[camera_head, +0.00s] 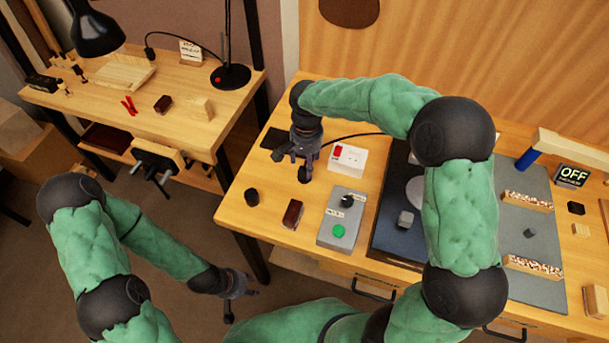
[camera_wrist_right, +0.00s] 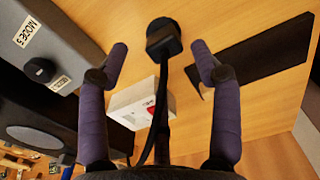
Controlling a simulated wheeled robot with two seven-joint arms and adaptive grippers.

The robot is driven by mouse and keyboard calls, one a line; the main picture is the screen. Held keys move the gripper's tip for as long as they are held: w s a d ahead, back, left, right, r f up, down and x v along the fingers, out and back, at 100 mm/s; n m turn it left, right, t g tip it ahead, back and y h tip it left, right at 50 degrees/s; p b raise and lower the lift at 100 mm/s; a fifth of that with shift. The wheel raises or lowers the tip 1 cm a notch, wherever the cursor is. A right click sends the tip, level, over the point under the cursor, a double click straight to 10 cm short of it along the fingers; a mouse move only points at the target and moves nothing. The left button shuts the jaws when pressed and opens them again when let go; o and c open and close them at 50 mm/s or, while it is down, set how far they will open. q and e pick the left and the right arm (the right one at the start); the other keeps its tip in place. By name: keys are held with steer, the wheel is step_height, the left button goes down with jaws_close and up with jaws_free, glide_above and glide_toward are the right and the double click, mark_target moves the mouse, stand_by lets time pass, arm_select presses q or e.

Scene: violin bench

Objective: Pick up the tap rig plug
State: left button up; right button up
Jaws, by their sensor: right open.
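The black tap rig plug (camera_wrist_right: 163,42) is in the right wrist view, with its dark cable (camera_wrist_right: 163,95) running down toward the camera. A round dark shape lies at the plug's far end; I cannot tell whether it is part of it. My right gripper (camera_wrist_right: 159,56) is open, its purple fingers apart on either side of the plug and not visibly touching it. In the head view my right gripper (camera_head: 291,165) hangs over the left part of the bench and hides the plug there. My left gripper (camera_head: 241,302) is low in front of the bench, fingers spread and empty.
A white box with a red switch (camera_head: 347,160) stands right of my right gripper. A grey box with a green button (camera_head: 340,231), a brown block (camera_head: 292,214) and a black cylinder (camera_head: 251,197) are nearer. A black pad (camera_head: 273,139) lies left.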

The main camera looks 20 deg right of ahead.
mark_target(305, 169)
steer(key=f+b, duration=0.1)
steer(key=f, duration=0.1)
steer(key=f+b, duration=0.1)
steer(key=f, duration=0.2)
steer(key=shift+w+a, duration=0.15)
steer(key=shift+a, duration=0.05)
steer(key=shift+r, duration=0.1)
steer(key=c, duration=1.3)
